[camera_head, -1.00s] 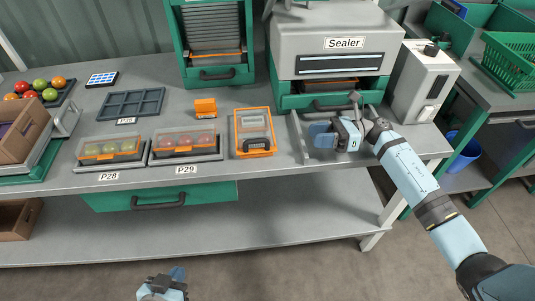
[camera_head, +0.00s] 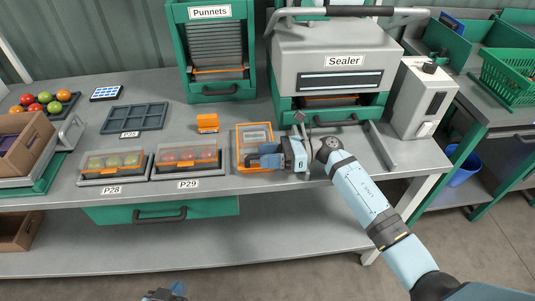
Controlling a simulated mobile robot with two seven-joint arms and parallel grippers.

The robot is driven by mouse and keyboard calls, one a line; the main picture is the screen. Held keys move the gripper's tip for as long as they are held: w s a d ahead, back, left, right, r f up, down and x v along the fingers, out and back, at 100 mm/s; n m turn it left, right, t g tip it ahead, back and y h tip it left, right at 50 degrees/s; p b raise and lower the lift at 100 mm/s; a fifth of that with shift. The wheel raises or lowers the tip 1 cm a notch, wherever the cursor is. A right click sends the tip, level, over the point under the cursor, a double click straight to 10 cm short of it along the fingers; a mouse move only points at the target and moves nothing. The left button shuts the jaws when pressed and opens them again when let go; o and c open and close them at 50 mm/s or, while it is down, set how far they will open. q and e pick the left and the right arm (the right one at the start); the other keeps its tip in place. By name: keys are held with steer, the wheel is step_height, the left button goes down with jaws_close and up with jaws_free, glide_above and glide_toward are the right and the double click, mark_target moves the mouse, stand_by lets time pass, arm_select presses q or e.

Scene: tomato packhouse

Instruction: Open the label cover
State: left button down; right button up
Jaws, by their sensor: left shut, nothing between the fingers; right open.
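An orange-framed case (camera_head: 240,134) with a clear cover lies flat on the bench, left of the sealer; it appears to be the label box, with its cover down. My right gripper (camera_head: 262,157) is open and low over its front edge, where it hides the dark handle. I cannot tell whether the fingers touch the handle. My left gripper (camera_head: 165,294) is shut and empty at the bottom edge, in front of the bench and mostly cut off.
The sealer (camera_head: 335,60) stands behind my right arm, with a grey device (camera_head: 415,98) to its right. Two covered punnets (camera_head: 112,160) (camera_head: 188,156) lie left of the case. A small orange box (camera_head: 207,123) and a grey tray (camera_head: 134,117) lie behind them.

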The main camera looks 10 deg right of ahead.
arm_select(q)
steer(key=shift+r, duration=0.1)
arm_select(e)
jaws_close()
steer(key=shift+w+r+m+p, duration=0.2)
steer(key=shift+r+m+p, duration=0.2)
steer(key=shift+r, duration=0.3)
arm_select(q)
steer(key=p, duration=0.1)
steer(key=r+p, duration=0.1)
steer(key=p, duration=0.1)
steer(key=shift+s+a+r, duration=0.1)
steer(key=shift+a+r, duration=0.05)
steer(key=shift+r, duration=0.15)
arm_select(e)
steer(key=w+r+m, duration=0.5)
steer(key=r+m, duration=0.1)
steer(key=r, duration=0.2)
arm_select(q)
steer(key=shift+a, duration=0.1)
